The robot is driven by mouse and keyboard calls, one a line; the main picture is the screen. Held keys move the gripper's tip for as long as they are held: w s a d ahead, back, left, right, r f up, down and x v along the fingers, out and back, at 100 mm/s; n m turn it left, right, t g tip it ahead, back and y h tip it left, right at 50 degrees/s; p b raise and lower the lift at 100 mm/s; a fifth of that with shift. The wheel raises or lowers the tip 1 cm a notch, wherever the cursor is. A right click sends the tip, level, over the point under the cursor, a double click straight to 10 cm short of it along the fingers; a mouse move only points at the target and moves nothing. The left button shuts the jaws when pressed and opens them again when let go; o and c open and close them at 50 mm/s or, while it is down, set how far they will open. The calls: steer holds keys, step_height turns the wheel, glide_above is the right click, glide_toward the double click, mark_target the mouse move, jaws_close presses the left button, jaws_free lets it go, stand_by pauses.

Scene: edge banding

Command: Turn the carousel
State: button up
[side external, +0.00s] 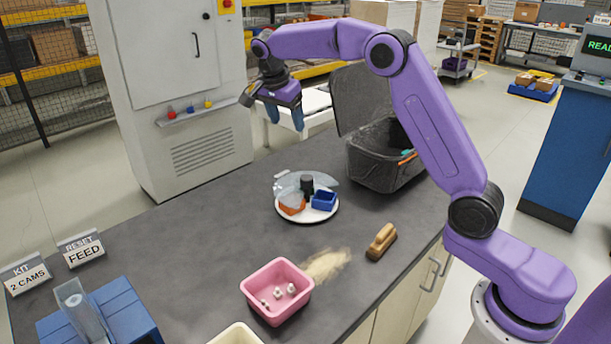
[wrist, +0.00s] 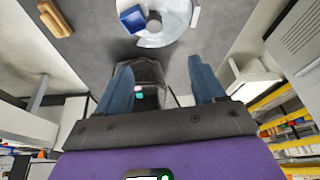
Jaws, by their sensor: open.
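The carousel (side external: 291,213) is a round white turntable on the dark bench, with a black central knob (side external: 307,184). It carries an orange bin (side external: 292,207) under a clear cover (side external: 290,186) and a blue bin (side external: 324,200) on the right. In the wrist view the carousel (wrist: 172,37) is at the top centre, with the blue bin (wrist: 132,19) at its left. My gripper (side external: 285,117) is above and behind the carousel, well clear of it. In the wrist view its two blue fingers (wrist: 161,85) are spread apart with nothing between them.
A black crate (side external: 375,165) stands behind the carousel to the right. A wooden brush (side external: 381,242), a patch of dust (side external: 325,264) and a pink bin (side external: 277,290) with small white pieces are nearer the front. The bench left of the carousel is clear.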

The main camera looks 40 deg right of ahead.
glide_toward(306, 177)
steer(key=shift+h, duration=0.3)
steer(key=x, duration=0.8)
steer(key=shift+f, duration=0.45)
steer(key=shift+g, duration=0.3)
steer(key=shift+a+m, duration=0.1)
steer(key=shift+m, duration=0.2)
jaws_close()
